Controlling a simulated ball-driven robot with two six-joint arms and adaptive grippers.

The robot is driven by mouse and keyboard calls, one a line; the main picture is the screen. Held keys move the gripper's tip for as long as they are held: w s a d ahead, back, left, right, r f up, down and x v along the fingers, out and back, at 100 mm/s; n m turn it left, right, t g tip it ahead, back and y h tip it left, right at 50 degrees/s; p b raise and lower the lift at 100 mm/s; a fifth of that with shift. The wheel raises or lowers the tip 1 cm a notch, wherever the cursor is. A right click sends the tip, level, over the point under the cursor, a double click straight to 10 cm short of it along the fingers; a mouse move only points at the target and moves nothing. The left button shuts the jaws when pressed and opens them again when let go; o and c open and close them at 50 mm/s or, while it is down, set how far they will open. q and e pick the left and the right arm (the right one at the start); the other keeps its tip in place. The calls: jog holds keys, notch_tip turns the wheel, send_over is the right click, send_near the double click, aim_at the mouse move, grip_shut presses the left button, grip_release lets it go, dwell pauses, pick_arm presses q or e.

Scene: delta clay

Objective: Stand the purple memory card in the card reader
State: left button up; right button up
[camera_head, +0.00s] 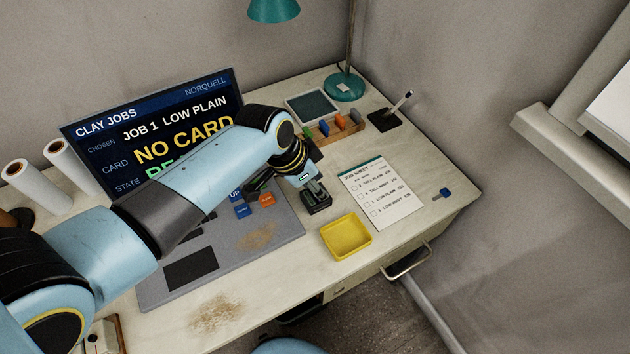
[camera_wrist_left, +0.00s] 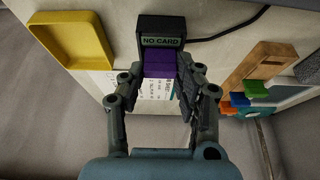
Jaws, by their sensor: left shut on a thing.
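The purple memory card (camera_wrist_left: 160,64) shows in the left wrist view between the fingertips of my left gripper (camera_wrist_left: 158,84), which is shut on it. The card lies right in front of the black card reader (camera_wrist_left: 161,27), whose small display reads NO CARD. I cannot tell whether the card touches the reader. In the head view my left gripper (camera_head: 311,184) reaches down over the card reader (camera_head: 317,206), and the purple card is hidden there. My right gripper is not in view.
A yellow tray (camera_head: 346,238) stands beside the reader, with a job sheet (camera_head: 381,196) to its right. A wooden rack (camera_head: 355,127) holds coloured cards behind. A blue piece (camera_head: 445,193) lies near the desk's right edge. The monitor (camera_head: 150,120) reads NO CARD.

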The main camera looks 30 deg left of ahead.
pick_arm(q)
jog(key=shift+f, duration=0.2)
jog(key=o, duration=0.8)
jog(key=shift+o, duration=0.5)
jog(key=shift+o, duration=1.2)
jog(key=shift+r, duration=0.1)
notch_tip(320, 180, up, 7)
jog(key=p, duration=0.7)
jog(key=shift+p, duration=0.3)
